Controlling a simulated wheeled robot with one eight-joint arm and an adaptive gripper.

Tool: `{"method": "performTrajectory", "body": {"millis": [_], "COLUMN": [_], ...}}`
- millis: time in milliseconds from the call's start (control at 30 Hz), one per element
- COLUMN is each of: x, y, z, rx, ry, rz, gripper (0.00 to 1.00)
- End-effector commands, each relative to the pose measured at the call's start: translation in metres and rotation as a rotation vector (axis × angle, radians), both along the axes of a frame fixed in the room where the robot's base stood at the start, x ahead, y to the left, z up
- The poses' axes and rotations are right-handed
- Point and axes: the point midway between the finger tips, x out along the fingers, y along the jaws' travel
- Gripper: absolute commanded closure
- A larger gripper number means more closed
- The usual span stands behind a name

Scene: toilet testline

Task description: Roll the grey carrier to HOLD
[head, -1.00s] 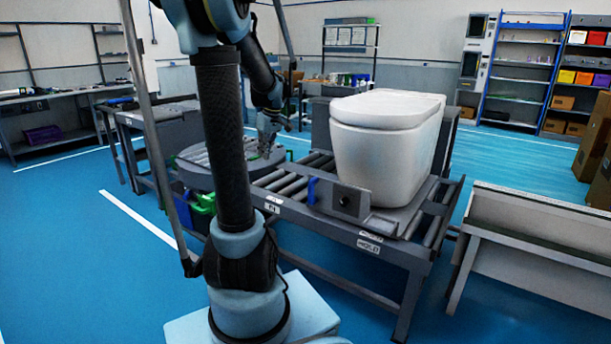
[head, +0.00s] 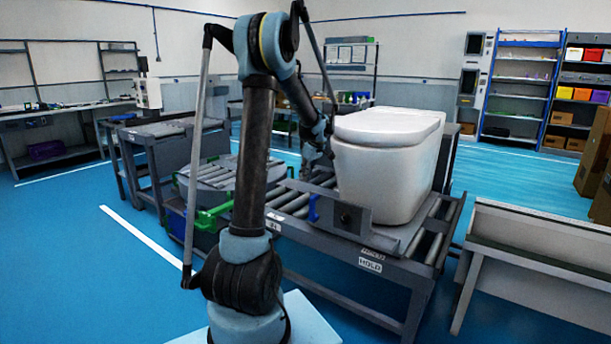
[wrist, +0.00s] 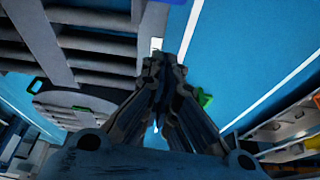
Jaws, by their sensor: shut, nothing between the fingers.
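The grey carrier (head: 407,236) is a flat tray on the roller conveyor (head: 300,200), bearing a large white toilet (head: 385,165). A HOLD label (head: 370,265) is on the conveyor's front rail, just below the carrier. My gripper (head: 318,165) is at the left side of the toilet, apart from the front plate; whether it touches anything is unclear. In the wrist view my gripper (wrist: 163,65) is shut and empty, above rollers and blue floor. The carrier is not identifiable there.
A round roller turntable (head: 222,172) with green parts stands left of the conveyor, with another roller table (head: 165,128) beyond it. Shelves with bins (head: 585,95) line the back. Blue floor is open at left front.

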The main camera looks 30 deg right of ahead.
Motion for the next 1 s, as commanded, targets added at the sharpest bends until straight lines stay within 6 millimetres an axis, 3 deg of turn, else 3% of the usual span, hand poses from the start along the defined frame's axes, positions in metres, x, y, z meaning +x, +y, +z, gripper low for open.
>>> {"method": "performTrajectory", "body": {"millis": [367, 600, 1000], "x": [0.023, -0.007, -0.015], "y": [0.008, -0.002, -0.004], "z": [-0.063, -0.069, -0.071], "rx": [0.001, -0.001, 0.0], "ry": [0.0, 0.0, 0.0], "rz": [0.001, -0.001, 0.0], "gripper": [1.0, 1.0, 1.0]}}
